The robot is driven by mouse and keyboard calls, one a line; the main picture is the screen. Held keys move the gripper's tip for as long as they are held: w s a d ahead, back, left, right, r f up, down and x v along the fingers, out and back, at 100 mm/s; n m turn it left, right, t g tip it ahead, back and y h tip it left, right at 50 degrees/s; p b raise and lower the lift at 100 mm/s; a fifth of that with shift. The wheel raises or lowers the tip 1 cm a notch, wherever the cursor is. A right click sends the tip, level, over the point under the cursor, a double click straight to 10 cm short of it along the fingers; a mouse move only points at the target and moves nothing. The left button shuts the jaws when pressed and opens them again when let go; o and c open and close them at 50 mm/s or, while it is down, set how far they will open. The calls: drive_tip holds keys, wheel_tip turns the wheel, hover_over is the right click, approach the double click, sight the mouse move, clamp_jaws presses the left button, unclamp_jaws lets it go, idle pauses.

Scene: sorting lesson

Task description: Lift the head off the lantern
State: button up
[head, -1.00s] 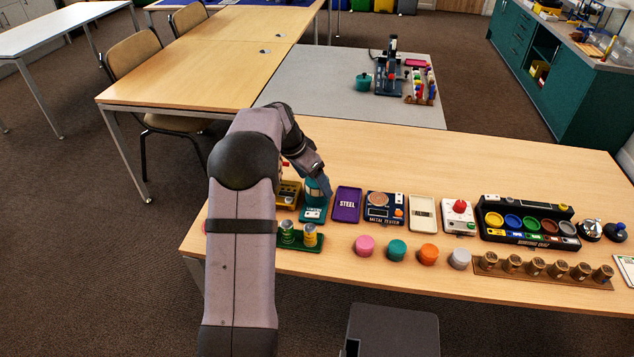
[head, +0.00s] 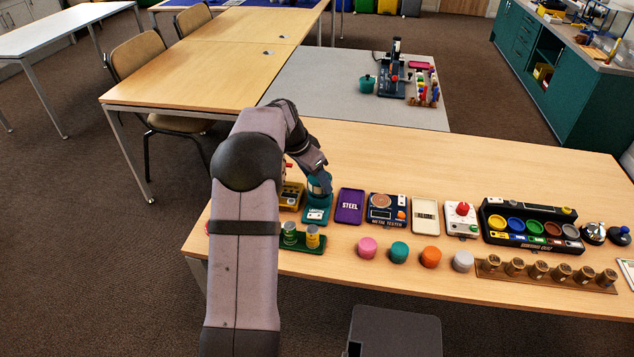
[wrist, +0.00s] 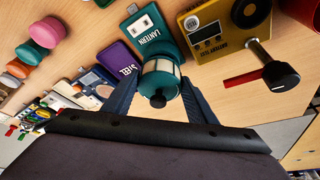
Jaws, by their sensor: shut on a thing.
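My gripper (wrist: 158,88) is shut on the head, one finger on each side. In the head view, the lantern head (head: 319,184) shows under my gripper (head: 320,181), directly over the base. I cannot tell whether there is a gap between head and base.
A purple STEEL tray (head: 350,206) lies close right, then the metal tester (head: 387,208). A green holder with two cells (head: 301,240) is in front. The table behind is clear.

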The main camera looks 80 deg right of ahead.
wheel_tip(320, 180, up, 9)
drive_tip(key=shift+f, duration=0.2)
drive_tip(key=shift+s+r+p, duration=0.15)
drive_tip(key=shift+r+p, duration=0.15)
drive_tip(key=s+a+f+m+g+y+p, duration=0.1)
drive_tip(key=s+a+f+m+y+p, duration=0.1)
drive_tip(key=s+a+m, duration=0.35)
drive_tip(key=s+a+f+m+g+y+p, duration=0.1)
drive_tip(key=s+a+f+m+y+p, duration=0.15)
drive_tip(key=a+m, duration=0.55)
drive_tip(key=shift+t, duration=0.3)
drive_tip(key=shift+w+d+f+p, duration=0.1)
drive_tip(key=shift+f+p, duration=0.15)
drive_tip(key=shift+f, duration=1.5)
drive_tip(key=shift+w+a+f+p, duration=0.15)
drive_tip(key=shift+f+p, duration=0.15)
drive_tip(key=shift+f, duration=1.4)
drive_tip(key=shift+w+d+f+p, duration=0.15)
drive_tip(key=shift+f+p, duration=0.1)
drive_tip(key=shift+f, duration=1.5)
